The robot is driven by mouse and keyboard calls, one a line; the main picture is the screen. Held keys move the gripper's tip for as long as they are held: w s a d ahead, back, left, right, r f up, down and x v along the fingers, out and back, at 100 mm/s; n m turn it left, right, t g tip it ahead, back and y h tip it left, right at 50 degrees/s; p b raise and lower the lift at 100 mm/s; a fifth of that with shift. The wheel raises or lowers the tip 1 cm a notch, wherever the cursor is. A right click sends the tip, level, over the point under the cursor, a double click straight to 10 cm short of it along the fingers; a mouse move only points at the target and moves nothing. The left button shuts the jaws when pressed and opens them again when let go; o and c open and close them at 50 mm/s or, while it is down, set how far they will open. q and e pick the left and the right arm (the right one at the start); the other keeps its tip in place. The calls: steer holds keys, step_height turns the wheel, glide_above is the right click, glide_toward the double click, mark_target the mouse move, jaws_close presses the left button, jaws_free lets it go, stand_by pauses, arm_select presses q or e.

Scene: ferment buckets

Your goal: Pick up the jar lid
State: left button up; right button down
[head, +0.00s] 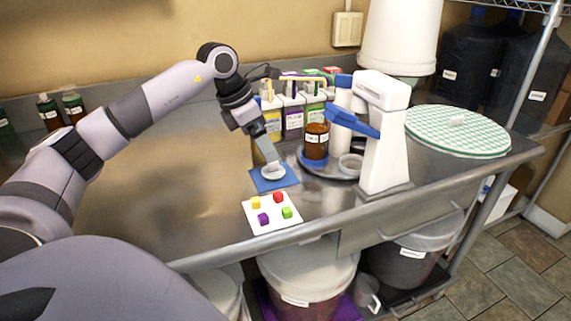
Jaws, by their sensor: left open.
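A small white round piece (274,173), which looks like the jar lid, lies on a blue square mat (268,187) on the steel counter. My left gripper (271,165) reaches down from above, with its fingertips right at the white piece. It is open; whether the fingers touch the piece or are around it, I cannot tell. The gripper partly hides the piece. A brown jar (316,143) with a pale label stands on a round tray to the right. My right gripper is not in view.
A white tile with colored cubes (272,214) lies in front of the mat. Labelled cartons (292,117) stand behind.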

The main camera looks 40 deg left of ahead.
mark_target(273, 169)
arm_select(q)
steer(key=shift+p+x, duration=0.3)
steer(key=shift+x, duration=3.25)
steer(key=shift+s, duration=0.1)
steer(key=c, duration=1.1)
